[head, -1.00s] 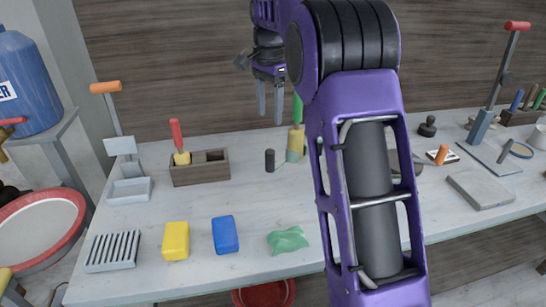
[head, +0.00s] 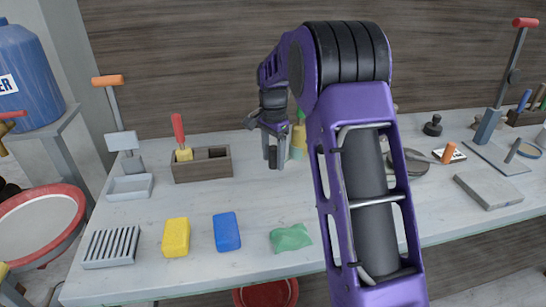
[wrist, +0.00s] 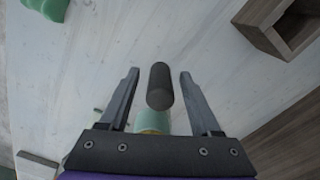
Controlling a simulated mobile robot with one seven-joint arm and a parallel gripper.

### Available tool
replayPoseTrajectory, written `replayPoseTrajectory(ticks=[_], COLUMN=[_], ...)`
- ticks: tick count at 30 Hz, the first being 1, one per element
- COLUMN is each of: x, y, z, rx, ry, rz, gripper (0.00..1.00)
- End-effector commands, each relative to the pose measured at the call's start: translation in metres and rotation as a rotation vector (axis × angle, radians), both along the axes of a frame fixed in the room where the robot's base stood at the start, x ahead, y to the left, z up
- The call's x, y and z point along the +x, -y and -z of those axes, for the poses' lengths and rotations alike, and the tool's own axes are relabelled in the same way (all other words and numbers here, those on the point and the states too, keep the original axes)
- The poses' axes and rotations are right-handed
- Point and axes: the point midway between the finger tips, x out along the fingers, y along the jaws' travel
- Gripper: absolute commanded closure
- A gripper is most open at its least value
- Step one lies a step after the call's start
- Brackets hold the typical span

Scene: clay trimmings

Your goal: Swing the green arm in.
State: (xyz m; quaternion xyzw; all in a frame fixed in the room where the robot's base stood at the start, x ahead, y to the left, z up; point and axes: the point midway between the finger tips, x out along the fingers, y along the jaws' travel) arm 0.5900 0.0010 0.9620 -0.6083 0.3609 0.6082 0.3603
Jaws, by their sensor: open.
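A dark upright cylinder (head: 272,158) stands on the table, beside a green and yellow post (head: 298,140) that my arm partly hides. A thin link between them is too small to make out now, so I cannot tell which part is the green arm. My gripper (head: 273,164) is open and lowered around the cylinder. In the wrist view my gripper (wrist: 158,76) has one finger on each side of the dark cylinder (wrist: 160,88), with a gap on both sides. The post's green and yellow part (wrist: 155,119) shows just beyond it, near the gripper's palm.
A wooden box (head: 203,165) stands left of my gripper. A yellow block (head: 176,238), a blue block (head: 227,232) and a green lump (head: 291,238) lie towards the front. A lever with an orange handle (head: 107,81) stands at the left. A grey slab (head: 489,190) lies at the right.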

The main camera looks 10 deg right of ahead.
Motion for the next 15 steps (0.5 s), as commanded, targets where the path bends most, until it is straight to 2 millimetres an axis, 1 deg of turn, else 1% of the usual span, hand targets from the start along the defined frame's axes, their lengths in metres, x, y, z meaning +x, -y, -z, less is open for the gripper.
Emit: replayPoseTrajectory(ticks=[5,6,8,9,11,15], x=[0.0001,0.0001,0.0002,0.0001,0.0001,0.0002], y=[0.0000,0.0000,-0.0001,-0.0002,-0.0002,-0.0002], z=[-0.0001,-0.0002,-0.0002,-0.0003,-0.0004,-0.0005], rx=[0.000,0.000,0.000,0.000,0.000,0.000], ry=[0.000,0.000,0.000,0.001,0.001,0.001], rz=[0.000,0.000,0.000,0.000,0.000,0.000], gripper=[0.36,0.39,0.50,0.57,0.68,0.93])
